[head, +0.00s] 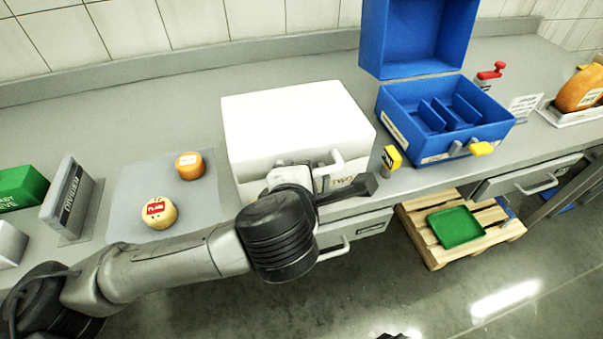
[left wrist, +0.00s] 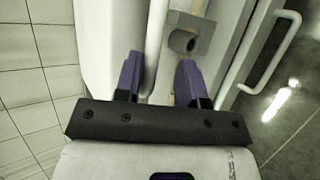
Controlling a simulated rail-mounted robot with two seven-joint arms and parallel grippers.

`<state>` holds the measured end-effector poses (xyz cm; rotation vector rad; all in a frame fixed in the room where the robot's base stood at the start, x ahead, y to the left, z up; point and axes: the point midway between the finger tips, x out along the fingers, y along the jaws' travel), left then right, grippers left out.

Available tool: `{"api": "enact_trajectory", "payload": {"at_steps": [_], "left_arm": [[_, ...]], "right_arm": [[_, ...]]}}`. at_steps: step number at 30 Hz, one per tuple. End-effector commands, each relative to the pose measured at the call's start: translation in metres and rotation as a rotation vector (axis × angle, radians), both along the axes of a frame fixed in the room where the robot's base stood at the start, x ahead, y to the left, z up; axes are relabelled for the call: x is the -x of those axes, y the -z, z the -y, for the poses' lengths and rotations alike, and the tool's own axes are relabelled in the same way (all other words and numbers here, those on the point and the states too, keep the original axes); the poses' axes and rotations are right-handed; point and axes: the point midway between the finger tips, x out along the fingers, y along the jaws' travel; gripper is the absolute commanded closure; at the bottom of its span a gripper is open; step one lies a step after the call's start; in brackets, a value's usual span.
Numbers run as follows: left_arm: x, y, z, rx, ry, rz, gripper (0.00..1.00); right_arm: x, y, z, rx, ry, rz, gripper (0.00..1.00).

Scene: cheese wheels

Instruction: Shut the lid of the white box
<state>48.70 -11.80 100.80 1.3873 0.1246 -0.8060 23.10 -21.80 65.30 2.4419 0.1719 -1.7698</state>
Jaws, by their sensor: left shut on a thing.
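The white box stands on the grey counter, and its white lid (head: 295,118) lies down over it. I cannot tell whether a small gap is left. The lid's white handle (head: 328,162) shows at the front, above the "TWO" label (head: 341,182). My left gripper (left wrist: 160,75) is at the box's front, its purple fingers closed on the white handle bar (left wrist: 155,45) in the left wrist view. My left wrist hides part of the box's front in the head view. My right gripper is not in view.
Two cheese wheels (head: 159,212) lie on a grey mat (head: 125,180) at left. A pallet (head: 480,242) with a green tray is on the floor.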

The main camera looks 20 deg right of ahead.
Motion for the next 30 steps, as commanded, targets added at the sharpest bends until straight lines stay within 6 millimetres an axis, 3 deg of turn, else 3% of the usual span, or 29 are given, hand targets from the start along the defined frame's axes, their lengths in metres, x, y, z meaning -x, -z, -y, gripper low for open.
{"api": "enact_trajectory", "payload": {"at_steps": [1,6,17,23,30], "left_arm": [[-0.001,0.013,-0.002,-0.015,-0.009,-0.022,0.76],[0.000,0.012,-0.002,-0.015,-0.007,-0.021,0.60],[0.001,0.009,-0.002,-0.014,-0.004,-0.017,0.60],[0.016,-0.006,-0.010,-0.012,-0.001,-0.012,0.60],[0.051,-0.034,-0.030,-0.008,0.004,-0.007,0.60]], "right_arm": [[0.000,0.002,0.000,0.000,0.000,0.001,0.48],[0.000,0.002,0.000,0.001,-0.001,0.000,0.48],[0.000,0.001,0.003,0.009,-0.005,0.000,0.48],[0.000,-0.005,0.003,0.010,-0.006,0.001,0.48],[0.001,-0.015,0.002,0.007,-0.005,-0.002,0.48]]}}
